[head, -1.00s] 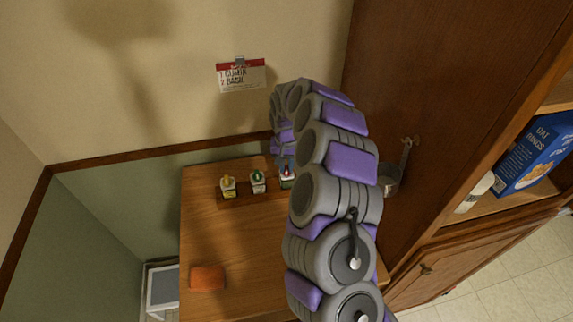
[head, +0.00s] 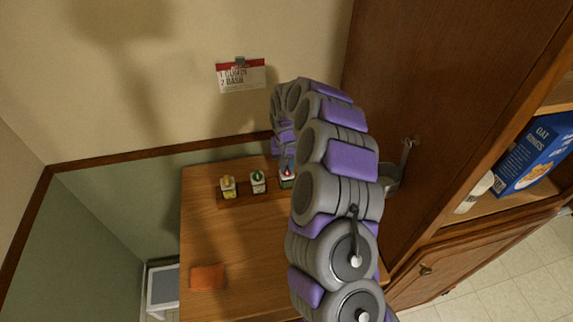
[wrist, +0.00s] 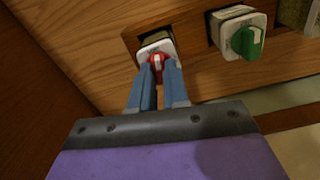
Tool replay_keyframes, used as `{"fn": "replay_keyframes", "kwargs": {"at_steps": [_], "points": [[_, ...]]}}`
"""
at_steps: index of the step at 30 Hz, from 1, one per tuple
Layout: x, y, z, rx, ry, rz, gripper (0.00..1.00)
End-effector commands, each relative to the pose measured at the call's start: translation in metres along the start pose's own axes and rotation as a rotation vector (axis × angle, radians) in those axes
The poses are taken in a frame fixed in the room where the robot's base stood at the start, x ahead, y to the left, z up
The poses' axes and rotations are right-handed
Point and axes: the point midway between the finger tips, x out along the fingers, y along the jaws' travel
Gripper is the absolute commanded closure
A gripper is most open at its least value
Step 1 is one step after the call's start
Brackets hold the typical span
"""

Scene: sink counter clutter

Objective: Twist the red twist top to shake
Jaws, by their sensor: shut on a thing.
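The red twist top (wrist: 156,65) sits on a small jar with a white collar (wrist: 157,47), in a wooden rack. My gripper (wrist: 159,75) is shut on the red top, one blue finger on each side of it. In the head view the red top (head: 287,173) is small, at the right end of the row, close beside my arm. The gripper's fingers are hidden behind the arm there. Which setting the top points to cannot be read.
A green-topped jar (head: 258,181) and a yellow-topped jar (head: 228,186) stand in the same rack. An orange block (head: 208,277) lies on the wooden counter (head: 245,235). A card (head: 241,76) hangs on the wall. A tall cabinet (head: 430,90) and a cereal box (head: 540,155) are on the right.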

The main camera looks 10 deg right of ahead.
Motion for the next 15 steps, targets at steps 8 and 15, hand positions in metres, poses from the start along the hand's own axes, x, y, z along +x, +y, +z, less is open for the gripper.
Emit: {"fn": "replay_keyframes", "kwargs": {"at_steps": [8, 15], "points": [[-0.0002, 0.0006, 0.0004, -0.112, -0.002, 0.001, 1.00], [0.0002, -0.0006, 0.0003, -0.146, -0.001, -0.001, 1.00]]}}
